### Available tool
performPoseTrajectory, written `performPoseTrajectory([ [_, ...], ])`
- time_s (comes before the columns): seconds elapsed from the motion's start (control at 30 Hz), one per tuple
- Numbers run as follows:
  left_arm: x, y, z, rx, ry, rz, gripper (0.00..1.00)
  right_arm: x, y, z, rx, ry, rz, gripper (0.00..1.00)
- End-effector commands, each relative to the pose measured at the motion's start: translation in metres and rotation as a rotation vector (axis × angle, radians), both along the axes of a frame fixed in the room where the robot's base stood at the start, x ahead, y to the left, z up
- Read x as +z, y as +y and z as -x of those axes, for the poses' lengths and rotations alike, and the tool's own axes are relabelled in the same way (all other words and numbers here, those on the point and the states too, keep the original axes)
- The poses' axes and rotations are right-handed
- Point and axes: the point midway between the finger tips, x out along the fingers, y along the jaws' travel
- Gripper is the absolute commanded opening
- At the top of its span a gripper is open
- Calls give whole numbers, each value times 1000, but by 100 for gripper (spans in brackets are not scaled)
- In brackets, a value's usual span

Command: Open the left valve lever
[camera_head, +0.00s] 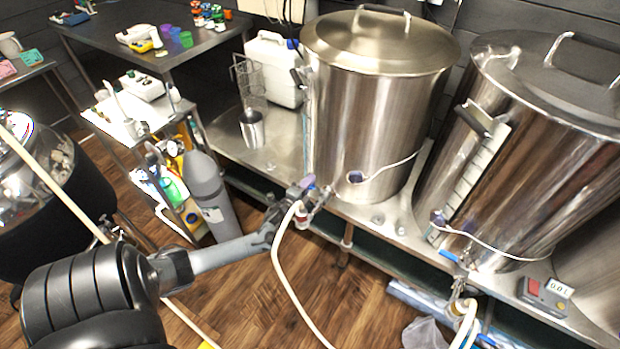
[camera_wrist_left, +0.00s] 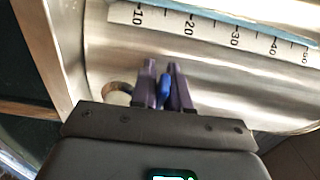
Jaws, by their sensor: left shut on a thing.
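The left kettle (camera_head: 365,120) is a large steel pot with a lidded top. Its valve (camera_head: 301,212) sits low on its left side with a pale hose attached. My left gripper (camera_head: 298,190) reaches this valve from the left. In the left wrist view, the purple fingers of my left gripper (camera_wrist_left: 165,85) are shut on the blue left valve lever (camera_wrist_left: 165,90). The fingers hide part of the lever, so its exact angle is hard to tell. My right gripper is not in view.
A second kettle (camera_head: 530,150) stands to the right, with its own blue valve lever (camera_head: 449,257). A grey gas cylinder (camera_head: 210,195) stands close behind my left forearm. The pale hose (camera_head: 283,275) hangs below the valve.

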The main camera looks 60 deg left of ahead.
Motion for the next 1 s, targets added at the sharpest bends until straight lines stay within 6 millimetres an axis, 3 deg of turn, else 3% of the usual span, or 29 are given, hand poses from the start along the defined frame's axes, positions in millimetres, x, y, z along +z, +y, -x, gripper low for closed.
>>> performPoseTrajectory([
  [0.2, 0, 0, 0, -2, -1, -2, 0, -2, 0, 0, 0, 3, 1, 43],
  [0.23, 0, 0, 0, -2, -1, -2, 18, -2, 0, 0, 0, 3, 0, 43],
  [0.37, 0, 0, 0, -3, -2, -1, 36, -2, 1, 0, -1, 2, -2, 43],
  [0.77, -1, 1, -1, -23, -2, -3, 36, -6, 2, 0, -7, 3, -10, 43],
  [1.0, -5, 7, -8, -149, -2, -9, 36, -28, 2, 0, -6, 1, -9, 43],
])
